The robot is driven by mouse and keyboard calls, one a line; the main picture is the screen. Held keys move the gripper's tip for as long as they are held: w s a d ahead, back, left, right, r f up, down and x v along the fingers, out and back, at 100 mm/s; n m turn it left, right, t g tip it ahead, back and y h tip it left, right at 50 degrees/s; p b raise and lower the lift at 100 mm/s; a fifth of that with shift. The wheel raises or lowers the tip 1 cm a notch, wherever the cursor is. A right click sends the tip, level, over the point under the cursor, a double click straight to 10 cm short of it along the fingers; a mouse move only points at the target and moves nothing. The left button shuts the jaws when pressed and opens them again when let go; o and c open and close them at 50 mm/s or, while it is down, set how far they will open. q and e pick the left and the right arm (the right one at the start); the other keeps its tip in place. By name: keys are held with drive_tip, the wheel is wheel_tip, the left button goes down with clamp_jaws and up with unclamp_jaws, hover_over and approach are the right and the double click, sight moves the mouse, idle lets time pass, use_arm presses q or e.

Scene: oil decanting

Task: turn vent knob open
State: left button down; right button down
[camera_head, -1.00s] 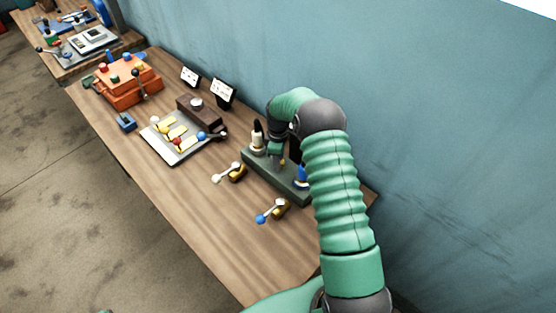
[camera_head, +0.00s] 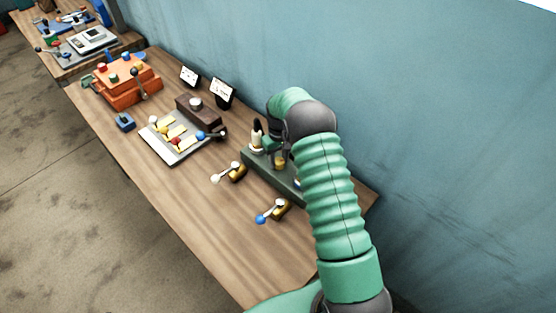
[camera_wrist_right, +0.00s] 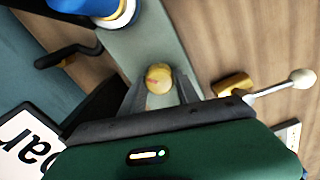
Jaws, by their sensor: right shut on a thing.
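A small round yellow knob (camera_wrist_right: 158,79) with a reddish mark on its top shows in the right wrist view, on a grey-green base (camera_wrist_right: 143,38). My right gripper (camera_wrist_right: 160,82) has one dark finger on each side of it and is shut on it. In the head view the knob (camera_head: 280,164) shows just below my right gripper (camera_head: 281,156), on the long green base (camera_head: 256,168). My green forearm hides the near right part of that base. My left gripper is not in view.
A blue-and-white bottle (camera_wrist_right: 105,12) stands on the base's other side. Two brass valves with a white-tipped lever (camera_head: 236,173) and a blue-tipped lever (camera_head: 280,210) sit in front. The table's front part (camera_head: 235,240) is clear.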

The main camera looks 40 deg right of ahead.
sight(279, 160)
drive_tip(key=m, duration=0.4)
drive_tip(key=shift+s+f+m, duration=0.15)
drive_tip(key=shift+m, duration=1.75)
drive_tip(key=shift+s, duration=0.1)
drive_tip(key=c, duration=0.9)
unclamp_jaws()
drive_tip(key=shift+r, duration=0.2)
wheel_tip(279, 160, up, 16)
drive_tip(key=b, duration=0.2)
drive_tip(key=shift+w+r, duration=0.2)
